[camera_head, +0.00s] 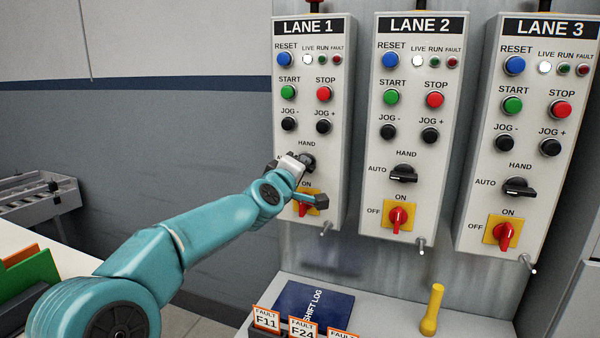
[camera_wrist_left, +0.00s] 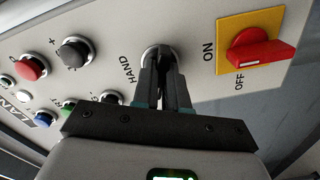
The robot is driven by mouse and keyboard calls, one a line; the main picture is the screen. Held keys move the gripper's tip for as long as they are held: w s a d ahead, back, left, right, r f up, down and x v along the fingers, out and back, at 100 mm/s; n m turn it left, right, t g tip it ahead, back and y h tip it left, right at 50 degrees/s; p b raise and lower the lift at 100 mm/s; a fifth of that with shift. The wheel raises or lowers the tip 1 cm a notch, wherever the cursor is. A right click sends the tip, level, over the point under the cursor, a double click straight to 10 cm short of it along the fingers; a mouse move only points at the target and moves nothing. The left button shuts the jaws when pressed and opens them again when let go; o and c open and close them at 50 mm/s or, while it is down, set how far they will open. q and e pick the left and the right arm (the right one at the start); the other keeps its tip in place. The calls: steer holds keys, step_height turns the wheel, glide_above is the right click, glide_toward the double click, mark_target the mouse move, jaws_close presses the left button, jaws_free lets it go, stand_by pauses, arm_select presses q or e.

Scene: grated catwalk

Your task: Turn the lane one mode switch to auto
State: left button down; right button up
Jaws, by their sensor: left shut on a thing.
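The lane one panel (camera_head: 335,130) is the leftmost of the three. Its mode switch, a black knob (camera_head: 309,161), sits under the HAND label, partly hidden by my left gripper (camera_head: 301,164). In the left wrist view the left gripper (camera_wrist_left: 162,85) is shut on the black knob (camera_wrist_left: 159,55), a finger on either side. The HAND label shows beside the knob there. The AUTO label is mostly covered by my gripper in the head view. Which way the knob points I cannot tell. My right gripper is not in view.
A red rotary switch on a yellow plate (camera_wrist_left: 255,50) sits close to the knob. Jog, start, stop and reset buttons are above it. The lane two panel (camera_head: 413,80) and lane three panel (camera_head: 527,90) stand to the right. A yellow-handled object (camera_head: 432,309) and a blue log book (camera_head: 313,304) are below.

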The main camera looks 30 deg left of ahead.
arm_select(q)
steer(key=n, duration=0.3)
steer(key=n+b, duration=0.1)
steer(key=shift+r+n, duration=0.3)
steer(key=shift+n, duration=0.1)
stand_by(0.5)
steer(key=c, duration=1.2)
jaws_free()
steer(key=shift+o, duration=0.2)
steer(key=shift+w+f, duration=0.1)
steer(key=shift+f, duration=0.1)
steer(key=b+v, duration=0.1)
steer(key=v, duration=1.5)
